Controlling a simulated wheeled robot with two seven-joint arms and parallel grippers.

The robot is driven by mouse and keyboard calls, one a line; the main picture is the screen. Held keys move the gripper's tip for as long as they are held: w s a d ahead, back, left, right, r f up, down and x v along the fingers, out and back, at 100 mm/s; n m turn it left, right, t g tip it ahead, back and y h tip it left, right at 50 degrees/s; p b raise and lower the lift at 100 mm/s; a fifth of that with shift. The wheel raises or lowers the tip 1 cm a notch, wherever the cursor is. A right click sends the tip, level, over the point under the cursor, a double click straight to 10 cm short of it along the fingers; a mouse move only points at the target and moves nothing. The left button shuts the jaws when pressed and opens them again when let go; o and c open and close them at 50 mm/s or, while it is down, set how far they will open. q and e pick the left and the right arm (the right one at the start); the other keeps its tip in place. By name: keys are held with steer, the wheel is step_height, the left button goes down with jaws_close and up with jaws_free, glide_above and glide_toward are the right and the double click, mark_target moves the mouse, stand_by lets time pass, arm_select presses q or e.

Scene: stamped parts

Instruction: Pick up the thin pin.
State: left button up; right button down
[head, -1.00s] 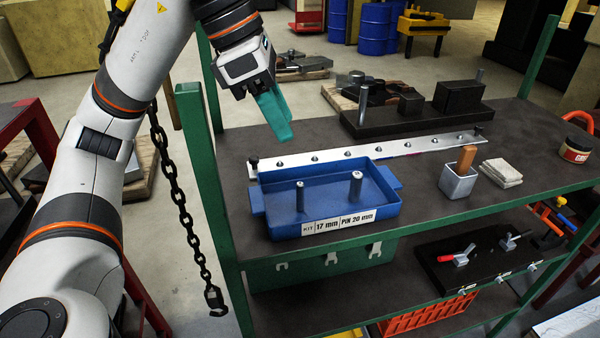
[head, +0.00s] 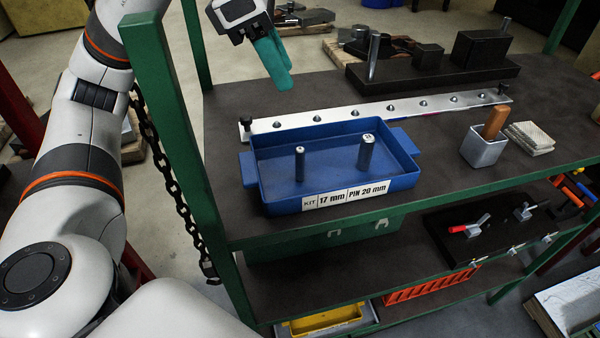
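The thin pin (head: 299,165) is a slim dark grey cylinder with a light top. It stands upright in the left part of the blue tray (head: 281,205). A thicker dark pin (head: 366,154) with a mark on its top stands upright to its right in the same tray. My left gripper (head: 277,82), with teal fingers pointing down, appears above and behind the tray in the head view, apart from both pins. Its fingers overlap from this angle, so the gap between them is unclear. No pin shows in it. My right gripper is out of view.
The tray's label (head: 346,195) reads "KIT 17 mm | PIN 20 mm". A metal strip with studs (head: 350,116) lies behind the tray. A metal cup (head: 484,148) holding an orange-brown handle stands to the right. A green shelf post (head: 171,120) rises at the left.

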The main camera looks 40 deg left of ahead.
arm_select(q)
steer(key=b, duration=0.5)
glide_toward(298, 148)
steer(key=w, duration=0.1)
steer(key=x, duration=0.4)
steer(key=p+x, duration=0.1)
steer(key=x, duration=0.2)
steer(key=shift+d, duration=0.35)
steer(key=f, duration=0.2)
steer(key=d+f+p, duration=0.1)
steer(key=f, duration=0.1)
steer(key=shift+f, duration=0.15)
steer(key=shift+w+d+f, duration=0.1)
steer(key=shift+w+f, duration=0.05)
steer(key=shift+f, duration=0.3)
jaws_close()
